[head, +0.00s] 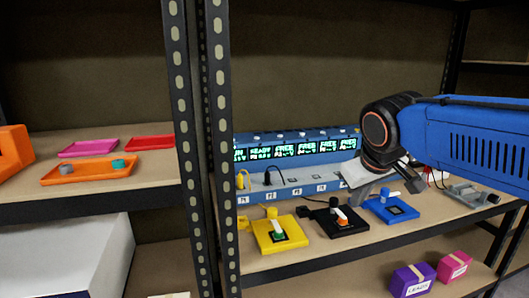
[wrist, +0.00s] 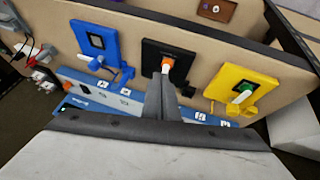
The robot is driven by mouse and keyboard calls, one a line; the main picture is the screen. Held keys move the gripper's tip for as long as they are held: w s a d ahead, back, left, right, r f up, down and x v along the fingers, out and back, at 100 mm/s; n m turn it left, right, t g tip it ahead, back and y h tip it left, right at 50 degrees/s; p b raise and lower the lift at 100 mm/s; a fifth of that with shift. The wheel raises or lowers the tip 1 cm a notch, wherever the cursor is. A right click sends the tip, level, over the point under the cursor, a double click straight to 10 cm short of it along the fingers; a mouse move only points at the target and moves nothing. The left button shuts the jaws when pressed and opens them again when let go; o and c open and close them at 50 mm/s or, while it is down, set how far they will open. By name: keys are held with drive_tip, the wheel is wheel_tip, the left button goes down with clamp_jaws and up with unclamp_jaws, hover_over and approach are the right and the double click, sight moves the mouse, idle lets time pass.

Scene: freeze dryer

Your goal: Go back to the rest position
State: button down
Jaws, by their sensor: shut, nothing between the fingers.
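My gripper (wrist: 163,88) is shut and empty in the wrist view. Its fingertips point toward the black switch box (wrist: 170,56) with the orange-tipped lever; I cannot tell whether they touch it. In the head view my blue arm reaches in from the right, and my gripper (head: 366,190) is over the shelf behind the black box (head: 345,229) and the blue box (head: 397,213). The fingertips are hard to make out there. The yellow box (head: 270,242) with a green-tipped lever stands to the left.
The blue freeze dryer unit (head: 262,147) with lit displays stands behind the boxes. Black shelf posts (head: 218,120) rise at left. An orange tray (head: 92,175) lies on the left shelf. Purple (head: 411,280) and pink (head: 455,265) boxes are on the lower shelf.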

drive_tip(key=s+d+f+m, duration=0.2)
drive_tip(key=s+d+f, duration=0.1)
drive_tip(key=s+f, duration=0.5)
drive_tip(key=s+d+f+m+g, duration=0.1)
drive_tip(key=s+d+f, duration=0.2)
drive_tip(key=s+f, duration=0.4)
drive_tip(key=s, duration=0.3)
drive_tip(key=shift+d+f+m+y, duration=0.15)
drive_tip(key=shift+f+m+y, duration=0.2)
drive_tip(key=shift+m+y, duration=0.05)
drive_tip(key=c, duration=2.4)
unclamp_jaws()
drive_tip(key=shift+c, duration=0.2)
